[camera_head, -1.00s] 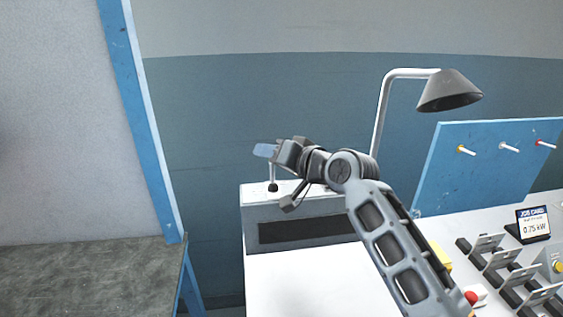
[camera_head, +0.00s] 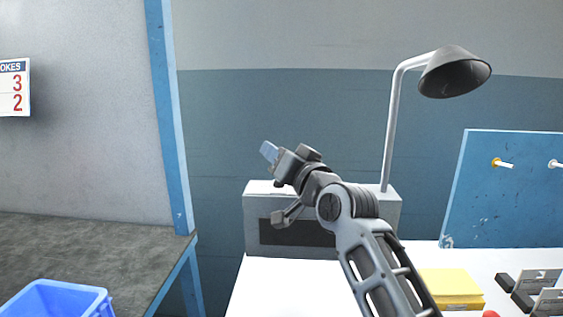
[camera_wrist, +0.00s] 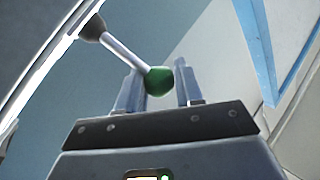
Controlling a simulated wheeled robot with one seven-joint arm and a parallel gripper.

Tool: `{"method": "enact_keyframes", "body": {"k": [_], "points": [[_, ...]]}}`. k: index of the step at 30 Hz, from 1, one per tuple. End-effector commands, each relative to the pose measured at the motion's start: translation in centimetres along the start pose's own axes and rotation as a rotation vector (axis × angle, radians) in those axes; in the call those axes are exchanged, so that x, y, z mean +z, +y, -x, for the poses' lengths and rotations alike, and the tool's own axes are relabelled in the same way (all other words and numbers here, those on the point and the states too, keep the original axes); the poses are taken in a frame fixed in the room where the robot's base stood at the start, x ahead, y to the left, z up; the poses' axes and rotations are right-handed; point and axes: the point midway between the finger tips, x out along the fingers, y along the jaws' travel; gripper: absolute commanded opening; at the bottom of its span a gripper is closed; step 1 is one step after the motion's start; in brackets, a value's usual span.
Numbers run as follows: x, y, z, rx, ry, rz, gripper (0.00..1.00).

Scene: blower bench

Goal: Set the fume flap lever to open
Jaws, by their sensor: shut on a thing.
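The fume flap lever (camera_wrist: 123,51) shows in the wrist view as a pale metal rod with a green ball knob (camera_wrist: 159,81) and a dark collar at its base. The knob sits between the two fingers of my gripper (camera_wrist: 159,76), which is shut on it. In the head view my gripper (camera_head: 268,151) is above the left end of the grey box (camera_head: 252,215), which has a dark front slot. The lever is hidden behind my gripper and arm there, so its setting cannot be read.
A lamp (camera_head: 455,72) stands behind the box. A blue pegboard (camera_head: 500,205), a yellow block (camera_head: 450,285) and dark clamps (camera_head: 522,295) are on the right. The white bench front is clear.

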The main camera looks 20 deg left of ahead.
Motion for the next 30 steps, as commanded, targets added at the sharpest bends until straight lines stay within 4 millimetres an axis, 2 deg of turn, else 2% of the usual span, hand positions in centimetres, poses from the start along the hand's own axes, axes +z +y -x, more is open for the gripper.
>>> {"method": "enact_keyframes", "body": {"k": [1,21,22,28,30], "points": [[0.96,-0.14,0.1,-0.001,-0.016,-0.008,0.0],[1.71,-0.36,0.39,-0.001,-0.026,-0.009,0.0],[1.72,-0.37,0.38,-0.001,-0.026,-0.009,0.38],[1.56,-0.4,0.38,-0.002,-0.023,-0.007,0.57],[1.43,-0.38,0.38,-0.002,-0.021,-0.006,0.58]]}}
